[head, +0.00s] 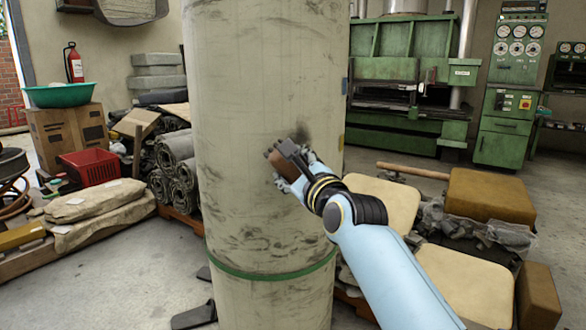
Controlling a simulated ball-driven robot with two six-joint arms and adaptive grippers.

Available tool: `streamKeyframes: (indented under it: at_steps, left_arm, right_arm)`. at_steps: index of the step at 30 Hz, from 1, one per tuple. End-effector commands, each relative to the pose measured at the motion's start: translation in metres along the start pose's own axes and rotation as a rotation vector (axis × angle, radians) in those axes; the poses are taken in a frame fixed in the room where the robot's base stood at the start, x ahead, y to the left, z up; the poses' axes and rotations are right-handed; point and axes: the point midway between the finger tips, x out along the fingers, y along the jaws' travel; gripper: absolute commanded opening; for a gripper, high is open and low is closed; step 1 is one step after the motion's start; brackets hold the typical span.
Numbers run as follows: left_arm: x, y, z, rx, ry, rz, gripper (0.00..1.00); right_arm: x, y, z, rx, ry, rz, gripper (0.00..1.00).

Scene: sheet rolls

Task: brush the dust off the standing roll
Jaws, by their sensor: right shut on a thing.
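The standing roll (255,80) is a tall, pale grey-beige cylinder in the middle of the head view. Dark smudges mark its surface, and a green band (270,276) circles it low down. My right gripper (285,160) is in front of the roll's right half, shut on a brown brush (276,160). The brush is at the roll's surface; I cannot tell whether it touches. A dark dust patch (302,133) shows just above the gripper. My left gripper is not in view.
At left are a red crate (91,167), a cardboard box (66,135) with a green basin (59,95), and stacked rolls (176,150). At right, tan blocks (490,195) and pads crowd the floor near my arm. A green machine (410,75) stands behind.

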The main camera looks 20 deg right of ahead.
Motion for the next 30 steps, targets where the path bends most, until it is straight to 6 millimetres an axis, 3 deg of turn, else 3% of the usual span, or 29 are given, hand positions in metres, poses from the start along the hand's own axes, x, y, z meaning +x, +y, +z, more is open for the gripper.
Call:
streamKeyframes:
  at_steps: [30]
  left_arm:
    - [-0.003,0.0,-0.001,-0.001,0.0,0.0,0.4]
  right_arm:
    - [0.021,-0.001,0.001,0.0,-0.002,-0.002,0.24]
